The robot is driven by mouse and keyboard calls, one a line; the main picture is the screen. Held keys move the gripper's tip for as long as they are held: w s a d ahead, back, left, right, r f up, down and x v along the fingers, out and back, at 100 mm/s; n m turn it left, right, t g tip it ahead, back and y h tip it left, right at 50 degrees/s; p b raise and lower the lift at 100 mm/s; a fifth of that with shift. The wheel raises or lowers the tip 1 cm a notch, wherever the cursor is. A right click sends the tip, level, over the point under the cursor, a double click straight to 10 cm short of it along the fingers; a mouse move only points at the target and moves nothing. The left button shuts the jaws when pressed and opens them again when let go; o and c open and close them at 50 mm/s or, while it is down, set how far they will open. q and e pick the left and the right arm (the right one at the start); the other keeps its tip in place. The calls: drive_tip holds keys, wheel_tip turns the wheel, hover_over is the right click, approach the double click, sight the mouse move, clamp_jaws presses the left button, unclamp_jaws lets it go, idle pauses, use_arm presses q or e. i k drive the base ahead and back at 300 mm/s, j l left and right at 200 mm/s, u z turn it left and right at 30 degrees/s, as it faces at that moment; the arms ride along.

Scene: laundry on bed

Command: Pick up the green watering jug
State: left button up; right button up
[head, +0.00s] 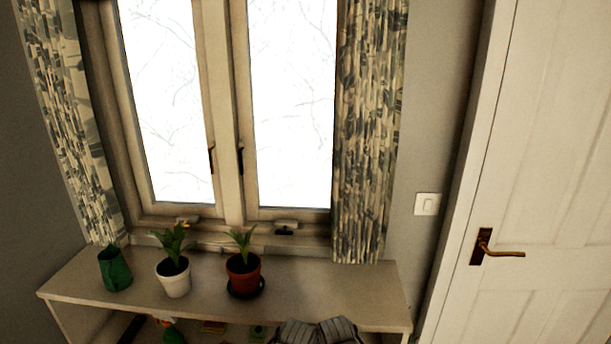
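The green watering jug (115,269) stands upright near the left end of a pale shelf unit (330,283) under the window. It is dark green with a pointed top edge; I cannot make out its handle. To its right, with a gap, stands a white pot with a plant.
A white pot (174,280) and a terracotta pot (243,272) on a dark saucer hold plants right of the jug. The shelf top's right half is clear. Curtains (366,130) hang beside the window. A white door (560,180) is at right. Items fill the lower shelf.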

sight(117, 276)
drive_tip(key=u, duration=1.35)
drive_tip(key=i+j, duration=0.15)
drive_tip(key=i, duration=0.25)
drive_tip(key=i+j+z, duration=0.15)
drive_tip(key=i, duration=0.2)
drive_tip(key=i+j, duration=0.2)
drive_tip(key=i, duration=0.2)
drive_tip(key=z, duration=0.05)
